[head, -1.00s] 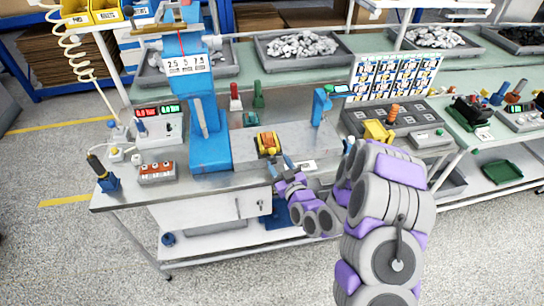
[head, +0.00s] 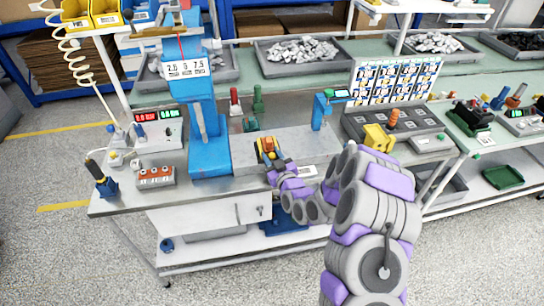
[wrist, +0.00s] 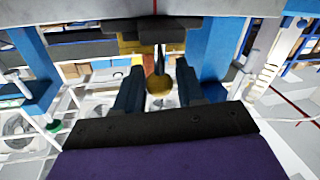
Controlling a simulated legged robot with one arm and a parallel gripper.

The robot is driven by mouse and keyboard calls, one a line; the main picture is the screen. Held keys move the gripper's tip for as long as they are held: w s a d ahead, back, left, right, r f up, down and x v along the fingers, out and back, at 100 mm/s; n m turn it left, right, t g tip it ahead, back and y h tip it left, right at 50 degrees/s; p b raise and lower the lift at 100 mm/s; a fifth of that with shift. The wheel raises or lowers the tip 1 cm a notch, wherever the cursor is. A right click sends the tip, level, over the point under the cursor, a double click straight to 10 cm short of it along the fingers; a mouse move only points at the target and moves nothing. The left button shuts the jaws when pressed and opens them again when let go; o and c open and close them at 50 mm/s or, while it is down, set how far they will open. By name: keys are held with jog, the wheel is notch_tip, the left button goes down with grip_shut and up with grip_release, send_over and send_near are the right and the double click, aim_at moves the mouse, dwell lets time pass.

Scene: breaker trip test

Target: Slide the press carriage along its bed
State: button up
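The press carriage (head: 267,149), a small yellow, red and dark block, sits on the pale grey bed (head: 312,139) to the right of the blue press column. My gripper (head: 277,164) is at the carriage's front side, close to it. In the wrist view my gripper (wrist: 160,92) has its two dark blue fingers apart. A round yellow knob (wrist: 160,85) on a thin stem shows between the fingertips, under a dark block. A narrow gap seems to remain on each side of the knob. Contact cannot be made out.
The blue press (head: 207,120) stands left of the bed. A blue post (head: 318,112) with a small green display stands at the bed's right. A box with red sockets (head: 155,174) and a soldering-iron-like tool (head: 100,178) lie at the left.

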grip_shut()
dwell(0.3)
jog(key=s+a+p, duration=0.1)
jog(key=s+a, duration=0.2)
jog(key=a, duration=0.7)
jog(key=s+a, duration=0.3)
jog(key=a, duration=0.8)
jog(key=shift+s+a+p, duration=0.15)
jog(key=shift+a+p, duration=0.05)
jog(key=shift+p, duration=0.15)
grip_release()
jog(key=shift+a, duration=0.1)
jog(key=shift+o, duration=1.4)
jog(key=shift+a+f, duration=0.1)
jog(key=shift+a, duration=0.15)
jog(key=shift+d, duration=0.25)
